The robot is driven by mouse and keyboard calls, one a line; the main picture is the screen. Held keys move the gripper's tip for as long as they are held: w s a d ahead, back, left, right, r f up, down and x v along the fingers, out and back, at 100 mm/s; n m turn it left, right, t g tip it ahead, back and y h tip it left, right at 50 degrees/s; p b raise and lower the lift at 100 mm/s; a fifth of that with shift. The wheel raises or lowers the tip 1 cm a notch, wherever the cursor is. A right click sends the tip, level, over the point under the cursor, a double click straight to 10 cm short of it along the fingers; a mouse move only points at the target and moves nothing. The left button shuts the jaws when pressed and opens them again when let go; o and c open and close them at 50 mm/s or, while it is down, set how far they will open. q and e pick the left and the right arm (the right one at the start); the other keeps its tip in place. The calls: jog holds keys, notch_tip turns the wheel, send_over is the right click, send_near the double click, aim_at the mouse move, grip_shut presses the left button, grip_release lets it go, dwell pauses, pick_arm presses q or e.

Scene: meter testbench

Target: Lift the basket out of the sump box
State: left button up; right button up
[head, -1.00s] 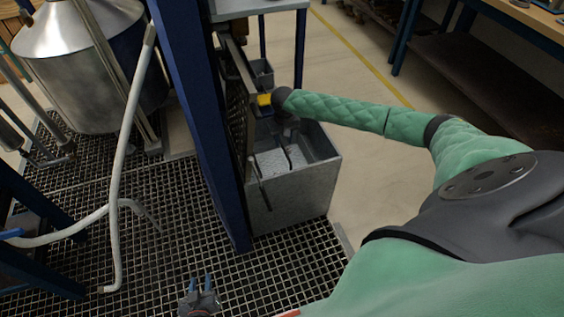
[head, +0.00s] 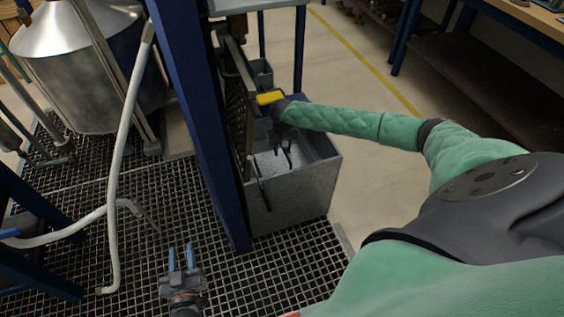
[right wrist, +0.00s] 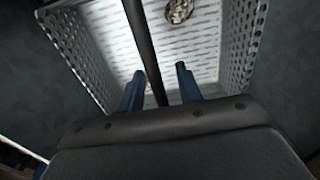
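The grey metal sump box (head: 290,205) stands open-topped on the grating beside a blue post. The perforated basket (head: 268,164) sits inside it, pale and partly hidden by my right arm. In the right wrist view the basket (right wrist: 88,42) shows holed walls and a slotted floor, with a dark handle bar (right wrist: 140,35) crossing above. My right gripper (head: 284,152) points down into the box. In the right wrist view its fingers (right wrist: 159,72) are apart, with the bar running between them and gaps visible. My left gripper (head: 180,249) is open and empty above the grating.
A blue post (head: 200,120) and a dark upright panel (head: 238,110) border the box on the left. A pale hose (head: 118,190) hangs further left near a steel tank (head: 100,75). Bare floor (head: 365,145) lies right of the box.

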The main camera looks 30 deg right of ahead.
pick_arm(q)
jog(key=shift+r, duration=0.35)
pick_arm(e)
jog(key=shift+f, duration=0.15)
grip_shut()
